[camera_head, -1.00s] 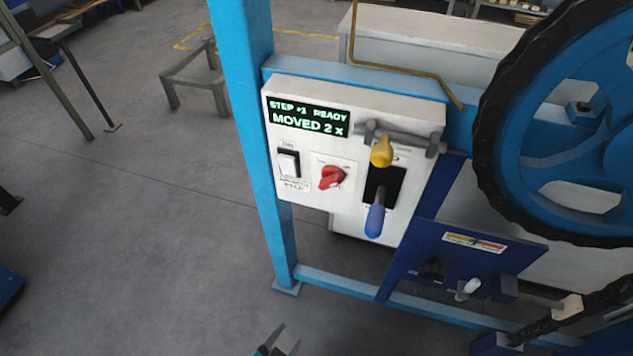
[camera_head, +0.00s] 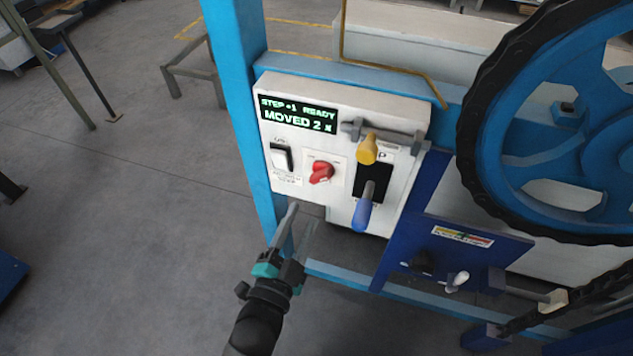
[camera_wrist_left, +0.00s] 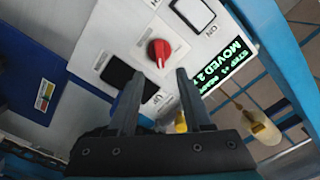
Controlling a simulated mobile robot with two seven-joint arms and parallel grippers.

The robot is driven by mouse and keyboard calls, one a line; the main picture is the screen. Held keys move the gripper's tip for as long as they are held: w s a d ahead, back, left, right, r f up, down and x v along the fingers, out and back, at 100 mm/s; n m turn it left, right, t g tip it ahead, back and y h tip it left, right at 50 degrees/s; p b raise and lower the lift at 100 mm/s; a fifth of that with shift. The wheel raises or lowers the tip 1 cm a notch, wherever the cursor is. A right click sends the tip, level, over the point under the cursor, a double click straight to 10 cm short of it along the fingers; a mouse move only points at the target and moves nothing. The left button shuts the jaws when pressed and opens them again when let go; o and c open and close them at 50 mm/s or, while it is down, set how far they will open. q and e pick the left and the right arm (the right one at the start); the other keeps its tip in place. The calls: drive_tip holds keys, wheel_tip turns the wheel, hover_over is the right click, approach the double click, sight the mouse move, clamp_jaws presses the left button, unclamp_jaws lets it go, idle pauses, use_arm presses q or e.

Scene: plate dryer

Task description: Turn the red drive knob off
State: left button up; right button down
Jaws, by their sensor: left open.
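The red drive knob (camera_head: 321,172) sits on a white square plate on the front of the white control box (camera_head: 345,106). In the left wrist view the red knob (camera_wrist_left: 159,50) shows beyond and between the fingertips, with a gap to them. My left gripper (camera_head: 301,222) is open and empty, below the knob and apart from the panel in the head view. Its two fingers also show in the left wrist view (camera_wrist_left: 155,75). The right gripper is out of view.
A black-and-white switch (camera_head: 282,157) is left of the knob. A blue-handled lever (camera_head: 363,213) and a yellow knob (camera_head: 367,149) are to its right. A green display (camera_head: 298,114) reads "MOVED 2 x". A blue post (camera_head: 238,110) stands at left, a large blue wheel (camera_head: 521,160) at right.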

sight(318, 181)
use_arm(q)
drive_tip(key=x, duration=0.9)
drive_tip(key=shift+w+d+f+b, duration=0.1)
drive_tip(key=shift+w+d+b, duration=0.05)
drive_tip(key=shift+w+b, duration=0.25)
drive_tip(key=shift+s, duration=0.1)
clamp_jaws()
